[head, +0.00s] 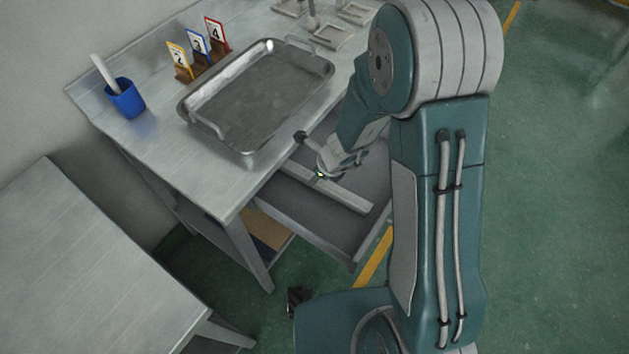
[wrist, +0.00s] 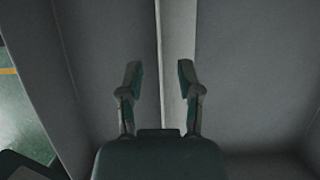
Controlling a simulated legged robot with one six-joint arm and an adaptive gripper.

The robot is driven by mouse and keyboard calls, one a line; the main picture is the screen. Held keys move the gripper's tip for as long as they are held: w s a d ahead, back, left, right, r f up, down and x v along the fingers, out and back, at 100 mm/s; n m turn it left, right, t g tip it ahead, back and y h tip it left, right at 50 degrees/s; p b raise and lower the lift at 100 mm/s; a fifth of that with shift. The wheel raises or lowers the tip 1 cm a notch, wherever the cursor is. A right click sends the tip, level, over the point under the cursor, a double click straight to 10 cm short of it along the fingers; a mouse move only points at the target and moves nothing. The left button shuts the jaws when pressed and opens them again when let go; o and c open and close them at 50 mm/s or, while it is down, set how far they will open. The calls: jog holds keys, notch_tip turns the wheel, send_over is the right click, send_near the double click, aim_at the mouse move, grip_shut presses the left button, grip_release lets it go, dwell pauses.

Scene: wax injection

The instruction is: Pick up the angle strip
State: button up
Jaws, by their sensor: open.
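The angle strip (head: 347,196) is a long, pale grey length lying in the open drawer (head: 335,240) under the metal table. In the wrist view the strip (wrist: 174,50) runs up the picture between my two fingers, with a narrow lit face and a dark edge line. My gripper (wrist: 159,78) is open, with one finger on either side of the strip's line. In the head view my gripper (head: 320,172) is down at the drawer over the strip. Whether the fingers touch the strip, I cannot tell.
A metal tray (head: 213,128) with handles stands on the table (head: 180,165) above the drawer. Beside it are a blue cup (head: 124,100) and numbered cards (head: 198,45). The drawer walls are close around my gripper. Another table (head: 90,270) stands at lower left.

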jog(key=x, duration=0.3)
jog(key=shift+a+f, duration=0.1)
jog(key=shift+f, duration=0.05)
jog(key=shift+w+f, duration=0.2)
jog(key=shift+f, duration=0.5)
jog(key=shift+a, duration=0.1)
grip_shut()
